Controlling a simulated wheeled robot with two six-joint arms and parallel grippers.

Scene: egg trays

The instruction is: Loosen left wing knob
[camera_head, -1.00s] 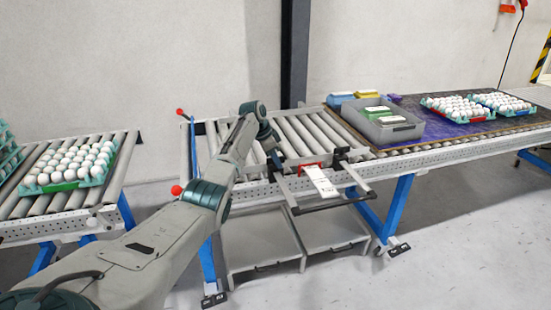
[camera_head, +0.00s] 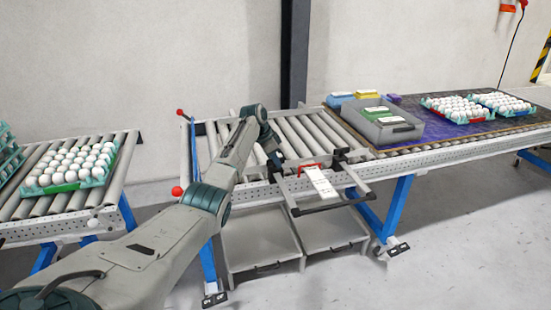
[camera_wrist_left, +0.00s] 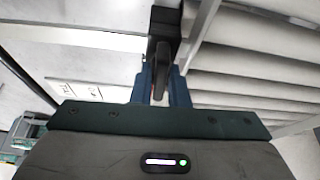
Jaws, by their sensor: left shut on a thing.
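My left arm reaches across the roller table. Its gripper (camera_head: 275,160) is at the left black clamp of the metal frame at the table's front edge. In the left wrist view the gripper (camera_wrist_left: 163,84) has its two blue fingers closed on the sides of a narrow black wing knob (camera_wrist_left: 162,62), which stands out from a black block. In the head view the knob is hidden by the gripper. The right gripper is not in view.
A white label plate (camera_head: 321,183) with a red end lies inside the frame. The right black clamp (camera_head: 341,154) is free. A grey crate (camera_head: 400,134) and egg trays (camera_head: 461,118) stand to the right. Another egg tray (camera_head: 98,182) is on the left rollers. Drawers (camera_head: 262,244) are below.

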